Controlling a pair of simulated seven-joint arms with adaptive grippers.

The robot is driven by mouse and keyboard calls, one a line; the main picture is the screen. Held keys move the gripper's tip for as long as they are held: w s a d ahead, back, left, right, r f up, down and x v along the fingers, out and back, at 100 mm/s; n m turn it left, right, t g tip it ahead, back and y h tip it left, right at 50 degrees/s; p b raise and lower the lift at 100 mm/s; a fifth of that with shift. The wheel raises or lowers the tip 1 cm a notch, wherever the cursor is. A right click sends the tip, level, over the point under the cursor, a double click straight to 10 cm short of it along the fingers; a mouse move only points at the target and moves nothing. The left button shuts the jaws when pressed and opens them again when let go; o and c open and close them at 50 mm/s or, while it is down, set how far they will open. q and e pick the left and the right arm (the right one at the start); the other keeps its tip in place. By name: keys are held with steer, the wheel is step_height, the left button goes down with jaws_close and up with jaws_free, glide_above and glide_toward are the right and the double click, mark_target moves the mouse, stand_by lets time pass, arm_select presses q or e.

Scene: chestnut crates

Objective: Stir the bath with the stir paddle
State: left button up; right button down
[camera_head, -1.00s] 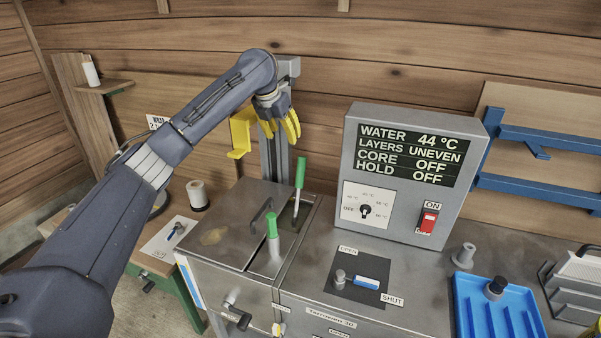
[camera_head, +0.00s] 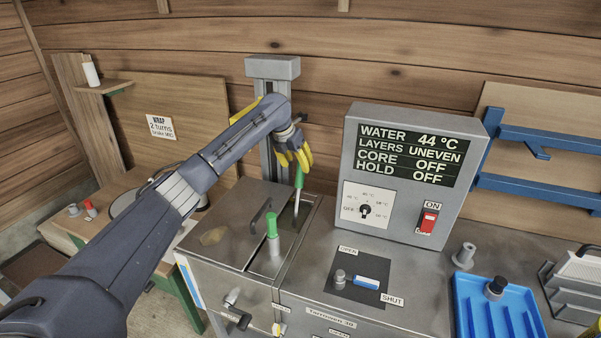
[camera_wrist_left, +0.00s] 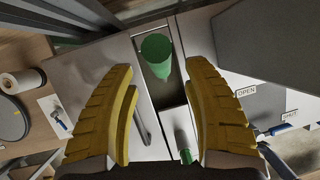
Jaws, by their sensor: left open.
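The stir paddle (camera_head: 299,178) has a green handle on a thin grey shaft and stands slightly tilted in the rear slot of the steel bath (camera_head: 215,236). Its lower end is hidden in the bath. My left gripper (camera_head: 297,161) is just above the handle with yellow fingers open. In the left wrist view the paddle's green handle (camera_wrist_left: 156,56) shows between the two spread fingers, towards the far side; contact cannot be told. A second, thicker green handle (camera_head: 272,224) stands nearer the front of the bath.
A grey control box (camera_head: 413,170) reads water 44 °C, layers uneven, core off, hold off. A grey column (camera_head: 273,68) rises behind the bath. A lid handle (camera_head: 261,213) stands up beside the paddle. A blue tray (camera_head: 500,310) lies at the right.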

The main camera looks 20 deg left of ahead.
mark_target(299, 168)
arm_select(q)
steer(key=shift+x, duration=2.45)
steer(key=shift+c, duration=0.4)
jaws_close()
